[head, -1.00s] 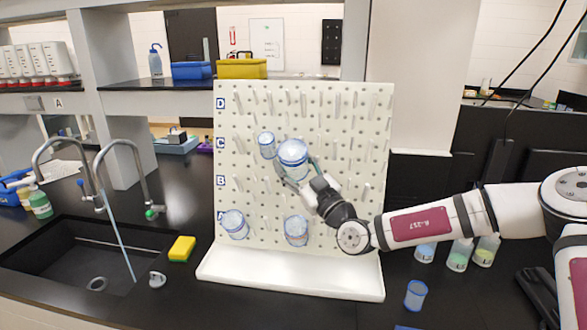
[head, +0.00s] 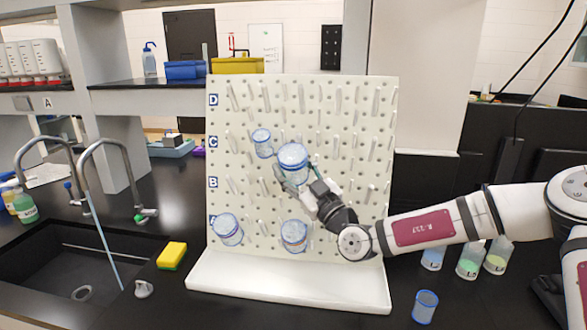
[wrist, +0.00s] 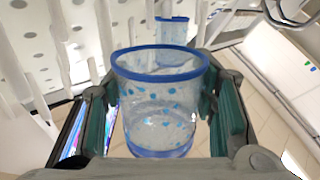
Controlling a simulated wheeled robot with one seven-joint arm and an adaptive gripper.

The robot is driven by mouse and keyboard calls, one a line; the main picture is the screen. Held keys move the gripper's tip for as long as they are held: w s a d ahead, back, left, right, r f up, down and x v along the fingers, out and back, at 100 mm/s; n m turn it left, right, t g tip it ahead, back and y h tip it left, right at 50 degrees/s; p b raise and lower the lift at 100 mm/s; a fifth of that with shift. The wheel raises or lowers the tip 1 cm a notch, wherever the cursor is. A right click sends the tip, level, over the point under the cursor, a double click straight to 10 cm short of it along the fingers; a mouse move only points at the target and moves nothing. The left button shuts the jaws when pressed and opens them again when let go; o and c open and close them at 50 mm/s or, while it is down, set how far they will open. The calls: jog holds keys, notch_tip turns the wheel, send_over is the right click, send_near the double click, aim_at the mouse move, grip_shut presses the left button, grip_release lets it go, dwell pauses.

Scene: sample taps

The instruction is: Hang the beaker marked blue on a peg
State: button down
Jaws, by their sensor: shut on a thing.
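My gripper (head: 303,184) is shut on a clear beaker (head: 293,158) with a blue rim, in front of the white peg board (head: 350,245) around rows B and C. In the wrist view the gripper (wrist: 163,108) has a finger on each side of the beaker (wrist: 158,102), which shows blue flecks and a blue base band. Its mouth faces the camera, and I cannot tell whether it touches a peg. Another blue-rimmed beaker (head: 262,143) hangs just left, by row C. Two more, at left (head: 228,230) and middle (head: 294,236), hang by row A.
Free pegs show along row D and on the board's right side. A blue-rimmed beaker (head: 425,307) stands on the counter at front right, with several bottles (head: 470,260) behind it. A yellow sponge (head: 171,255) and the sink (head: 80,255) lie left.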

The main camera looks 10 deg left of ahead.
aim_at(294, 175)
jog(key=shift+w+d+f+b, duration=0.1)
jog(key=shift+w+f+b, duration=0.65)
jog(key=shift+f, duration=0.6)
jog(key=shift+w+a+f+b, duration=0.1)
jog(key=shift+w+f+b, duration=0.6)
jog(key=shift+f, duration=0.7)
jog(key=shift+w+d+f+b, duration=0.1)
jog(key=shift+w+f+b, duration=0.65)
jog(key=shift+f, duration=0.6)
jog(key=shift+w, duration=0.15)
jog(key=c, duration=0.6)
grip_release()
